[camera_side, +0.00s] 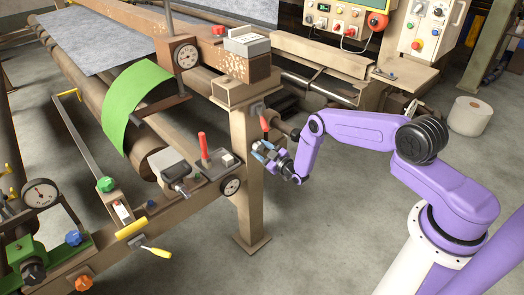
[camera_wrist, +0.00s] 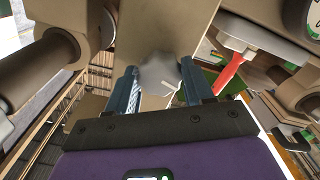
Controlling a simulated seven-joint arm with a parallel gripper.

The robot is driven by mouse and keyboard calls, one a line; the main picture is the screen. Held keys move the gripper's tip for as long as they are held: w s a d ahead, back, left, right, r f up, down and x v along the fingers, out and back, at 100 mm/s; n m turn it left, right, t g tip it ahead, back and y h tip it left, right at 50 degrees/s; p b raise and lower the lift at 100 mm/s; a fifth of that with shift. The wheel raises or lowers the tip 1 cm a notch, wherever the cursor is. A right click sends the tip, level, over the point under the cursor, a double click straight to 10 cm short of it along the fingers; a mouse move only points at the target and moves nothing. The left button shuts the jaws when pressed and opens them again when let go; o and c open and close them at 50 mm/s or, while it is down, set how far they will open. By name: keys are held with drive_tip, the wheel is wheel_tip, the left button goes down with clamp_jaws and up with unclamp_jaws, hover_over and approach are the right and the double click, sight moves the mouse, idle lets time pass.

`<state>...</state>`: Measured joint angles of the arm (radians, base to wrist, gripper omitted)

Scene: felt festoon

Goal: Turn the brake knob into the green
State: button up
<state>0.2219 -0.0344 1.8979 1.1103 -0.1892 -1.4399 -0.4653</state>
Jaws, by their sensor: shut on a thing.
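My gripper (camera_side: 264,151) is at the upper part of the beige machine post in the side view, with the purple arm reaching in from the right. In the wrist view its two dark blue fingers (camera_wrist: 161,84) stand on either side of a grey, faceted knob (camera_wrist: 158,72), and the gripper is shut on it. A short white line shows near the knob's lower right. The knob sits in front of a beige face. In the side view my gripper hides the knob. I cannot make out a green zone around the knob.
A red handle (camera_wrist: 229,73) is close to the right finger in the wrist view. Grey floor (camera_side: 340,225) is clear below my arm.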

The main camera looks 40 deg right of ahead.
drive_tip(key=m, duration=0.9)
drive_tip(key=shift+a, duration=0.1)
drive_tip(key=shift+m, duration=0.3)
idle(0.4)
drive_tip(key=o, duration=1)
drive_tip(key=shift+o, duration=0.2)
drive_tip(key=s, duration=1.7)
drive_tip(key=shift+s, duration=0.2)
